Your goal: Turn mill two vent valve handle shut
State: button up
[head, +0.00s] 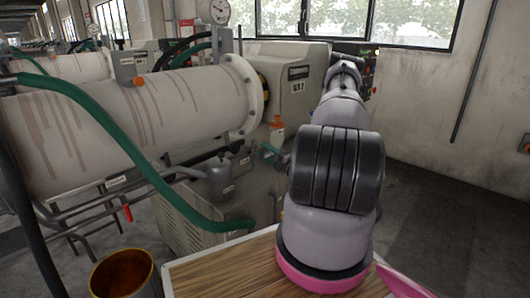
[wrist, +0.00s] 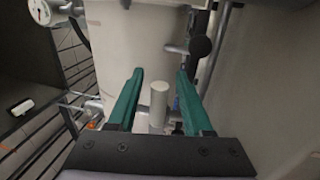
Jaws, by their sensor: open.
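Mill two is the large pale horizontal drum (head: 150,115) with brown drips, joined to a cream housing (head: 298,85) with a label that seems to end in 2. My gripper (wrist: 160,76) is open, its two teal fingers apart. A short pale cylinder (wrist: 158,104) stands between the fingers, with no visible contact. I cannot tell whether it is the vent valve handle. In the head view my arm hides most of the gripper; a teal tip (head: 270,149) shows left of the arm. Orange valve parts (head: 277,123) sit below the housing, and a red handle (head: 127,212) hangs on the lower pipes.
A green hose (head: 130,160) crosses in front of the drum. A wooden top (head: 215,272) and an open bucket (head: 124,276) are in the foreground. In the wrist view a dark round knob (wrist: 200,47) and pipes lie close beyond the right finger. Open floor (head: 430,215) lies right.

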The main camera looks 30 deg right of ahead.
jog(key=v, duration=1)
jog(key=shift+s, duration=0.2)
jog(key=shift+f, duration=0.1)
jog(key=s+a+r+n+g+y, duration=0.2)
jog(key=a+r+n+g+y, duration=0.2)
jog(key=a+r+n+g, duration=0.7)
jog(key=s+a+r+n+g+y, duration=0.25)
jog(key=a+r+n+g, duration=0.25)
jog(key=a+r+n, duration=0.6)
jog(key=s+a+r+n+t+h, duration=0.1)
jog(key=s+r+n+t+h, duration=0.3)
jog(key=s+r+n+h, duration=0.7)
jog(key=s+r+n, duration=0.5)
jog(key=r+n, duration=0.3)
jog(key=n, duration=0.5)
jog(key=shift+s+a+r, duration=0.2)
